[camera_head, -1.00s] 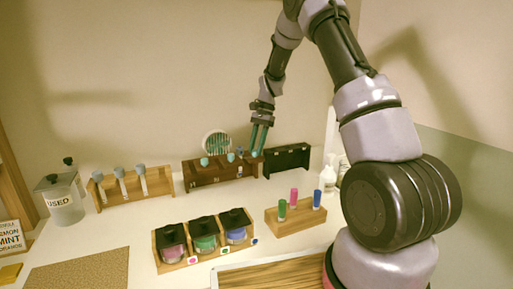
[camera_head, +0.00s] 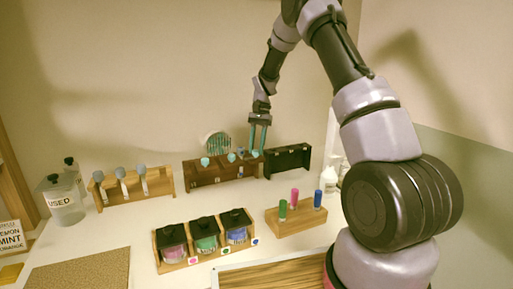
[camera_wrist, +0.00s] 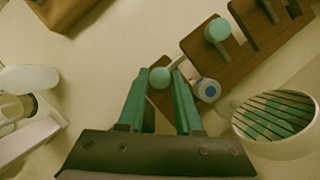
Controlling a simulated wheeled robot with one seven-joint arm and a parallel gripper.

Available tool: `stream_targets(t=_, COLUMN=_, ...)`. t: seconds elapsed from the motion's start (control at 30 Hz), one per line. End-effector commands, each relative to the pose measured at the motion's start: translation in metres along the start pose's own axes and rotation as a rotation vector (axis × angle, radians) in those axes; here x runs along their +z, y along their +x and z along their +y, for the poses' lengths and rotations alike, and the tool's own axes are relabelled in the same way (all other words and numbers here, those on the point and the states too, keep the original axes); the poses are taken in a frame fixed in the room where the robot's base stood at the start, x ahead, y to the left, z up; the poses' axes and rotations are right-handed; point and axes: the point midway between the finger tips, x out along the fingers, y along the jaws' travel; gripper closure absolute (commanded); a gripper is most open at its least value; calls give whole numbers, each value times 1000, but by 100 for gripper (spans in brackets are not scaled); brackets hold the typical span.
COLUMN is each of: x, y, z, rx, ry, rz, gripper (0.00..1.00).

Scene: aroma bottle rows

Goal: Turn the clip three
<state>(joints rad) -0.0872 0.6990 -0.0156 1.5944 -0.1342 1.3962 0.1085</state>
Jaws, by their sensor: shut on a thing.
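The dark brown rack (camera_head: 200,178) stands at the back of the white table and bears several teal-headed clips. Teal heads show at its left (camera_head: 205,161) and middle (camera_head: 231,158). My gripper (camera_head: 257,150) reaches down from above to the rack's right end. In the wrist view, my gripper's teal fingers (camera_wrist: 160,82) are shut on a round teal clip head (camera_wrist: 160,77). A pale stem runs from this head to the upper right, towards the rack (camera_wrist: 193,48). Another teal head (camera_wrist: 218,30) stands apart from the fingers. The clip's lower part is partly hidden.
A blue-centred round piece (camera_wrist: 208,90) sits close beside the right finger. A slotted round dish (camera_wrist: 285,145) is further right. A black rack (camera_head: 287,160) adjoins on the right. The wooden holder (camera_head: 297,222), jar tray (camera_head: 175,264) and left rack (camera_head: 165,188) stand around clear table.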

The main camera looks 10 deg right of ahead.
Motion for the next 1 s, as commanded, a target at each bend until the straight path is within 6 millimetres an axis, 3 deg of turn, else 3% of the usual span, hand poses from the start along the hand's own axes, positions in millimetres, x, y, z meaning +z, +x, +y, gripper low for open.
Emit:
stream_targets(t=0.1, x=0, y=0, z=0, rx=0, ry=-1, rz=2, gripper=100)
stream_targets(t=0.13, x=0, y=0, z=0, rx=0, ry=-1, rz=2, gripper=55)
stream_targets(t=0.2, x=0, y=0, z=0, rx=0, ry=-1, rz=2, gripper=36)
stream_targets(t=0.57, x=0, y=-4, z=0, rx=-1, ry=0, rz=2, gripper=36)
stream_targets(t=0.67, x=-1, y=-16, z=0, rx=-2, ry=0, rz=3, gripper=36)
stream_targets(t=1.0, x=-1, y=-82, z=0, rx=-2, ry=1, rz=4, gripper=36)
